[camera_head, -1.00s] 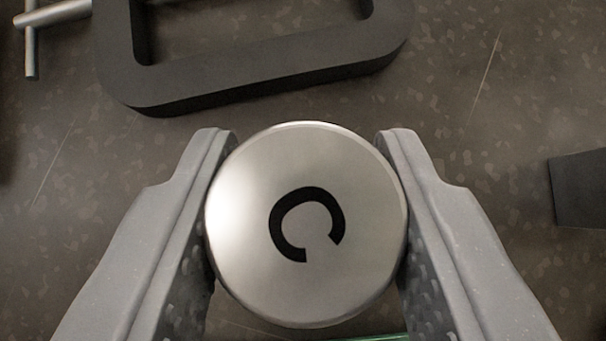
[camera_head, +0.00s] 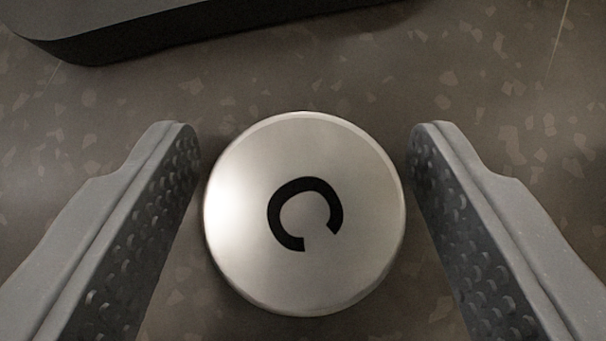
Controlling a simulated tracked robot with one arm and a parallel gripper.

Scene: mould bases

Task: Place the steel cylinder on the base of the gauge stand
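The steel cylinder (camera_head: 305,280) shows from above as a round bright metal top with a black letter C. It is in the middle of the view, between the two fingers of my gripper (camera_head: 303,135). The fingers are spread, with a gap between each finger and the cylinder. The cylinder appears to stand upright on the speckled brown-grey surface (camera_head: 300,75). Its side is hidden beneath its top. I cannot make out the base of the gauge stand in this view.
A dark, thick-edged object (camera_head: 180,30) lies across the top left, cut off by the frame and apart from the cylinder. The surface at the right and between it and the cylinder looks clear.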

